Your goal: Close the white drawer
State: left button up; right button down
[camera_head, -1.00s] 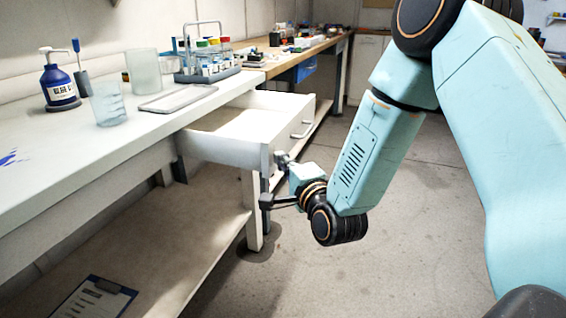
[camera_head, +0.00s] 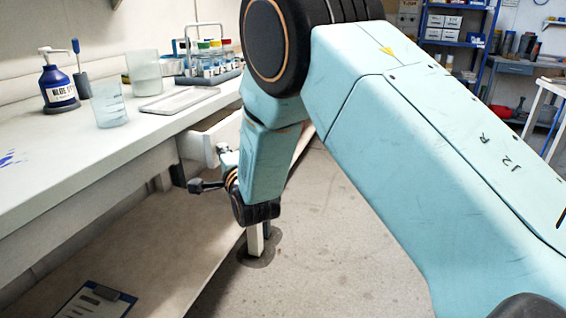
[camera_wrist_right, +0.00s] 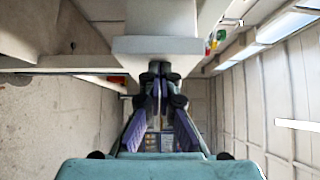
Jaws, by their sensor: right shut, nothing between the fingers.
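The white drawer (camera_head: 194,147) sticks a short way out from under the white bench top in the head view. Most of its front and its handle are hidden behind my right arm. My right gripper (camera_head: 222,150) is at the drawer's front. In the right wrist view, the shut fingers (camera_wrist_right: 160,76) are empty, with their tips right at the pale drawer front (camera_wrist_right: 158,45). They look in contact, but I cannot be sure. My left gripper is not in view.
The bench top (camera_head: 150,125) holds a blue pump bottle (camera_head: 57,85), a clear beaker (camera_head: 109,107), a flat tray (camera_head: 180,99) and a tube rack (camera_head: 215,75). A clipboard (camera_head: 95,302) lies on the lower shelf. The floor (camera_head: 320,240) beside the bench is clear.

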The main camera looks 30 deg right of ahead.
aim_at(193, 146)
jog(key=w+a, duration=0.2)
jog(key=w, duration=0.1)
jog(key=w+a, duration=0.3)
jog(key=shift+w+a, duration=0.15)
jog(key=shift+a, duration=0.05)
jog(key=shift+w+a, duration=0.1)
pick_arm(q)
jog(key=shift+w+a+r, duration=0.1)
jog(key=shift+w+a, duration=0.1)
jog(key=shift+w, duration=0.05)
pick_arm(e)
jog(key=shift+r, duration=0.1)
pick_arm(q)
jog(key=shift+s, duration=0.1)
pick_arm(e)
jog(key=shift+a+r, duration=0.1)
jog(key=shift+r, duration=0.05)
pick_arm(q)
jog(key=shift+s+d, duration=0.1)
